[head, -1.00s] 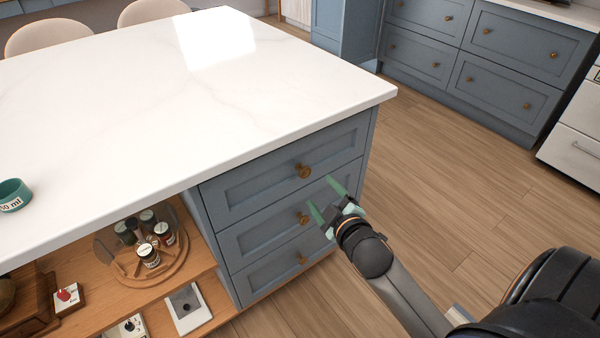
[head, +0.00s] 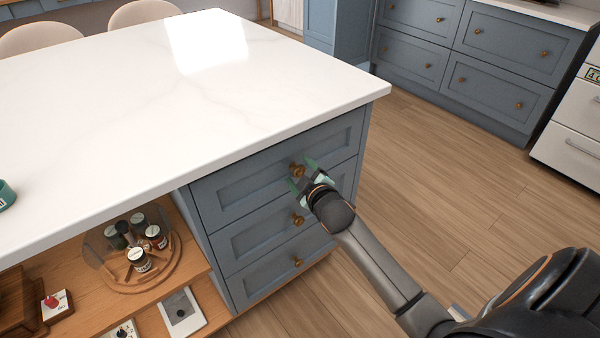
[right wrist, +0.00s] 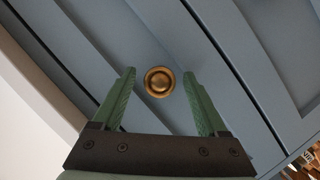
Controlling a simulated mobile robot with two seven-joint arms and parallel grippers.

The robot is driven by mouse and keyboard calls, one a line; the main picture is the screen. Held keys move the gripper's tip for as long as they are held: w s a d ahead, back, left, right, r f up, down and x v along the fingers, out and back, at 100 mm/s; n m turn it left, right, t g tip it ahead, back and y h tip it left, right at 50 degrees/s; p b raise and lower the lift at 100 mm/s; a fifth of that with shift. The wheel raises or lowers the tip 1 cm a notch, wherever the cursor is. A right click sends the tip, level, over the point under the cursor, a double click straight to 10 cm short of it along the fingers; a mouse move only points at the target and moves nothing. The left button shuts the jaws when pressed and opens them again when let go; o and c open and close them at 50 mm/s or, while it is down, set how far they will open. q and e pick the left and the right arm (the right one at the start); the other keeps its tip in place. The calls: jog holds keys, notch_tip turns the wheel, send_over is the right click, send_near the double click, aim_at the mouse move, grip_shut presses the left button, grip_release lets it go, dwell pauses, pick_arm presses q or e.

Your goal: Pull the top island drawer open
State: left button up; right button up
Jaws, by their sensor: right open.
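The top island drawer (head: 240,190) is blue-grey and shut, just under the white worktop. Its round brass knob (head: 297,170) shows in the head view. My right gripper (head: 301,172) is open in front of this drawer, with its green fingers near the knob. In the right wrist view the brass knob (right wrist: 159,82) lies between and slightly beyond the tips of the two open fingers (right wrist: 160,85). No contact with the knob shows. My left gripper is not in view.
Two lower drawers with brass knobs (head: 298,219) sit below. The white worktop (head: 200,110) overhangs the drawers. An open shelf with a round jar rack (head: 165,272) is at the left. Wood floor (head: 440,190) is clear to the right.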

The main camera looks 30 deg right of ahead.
grip_shut()
dwell(0.5)
dwell(0.8)
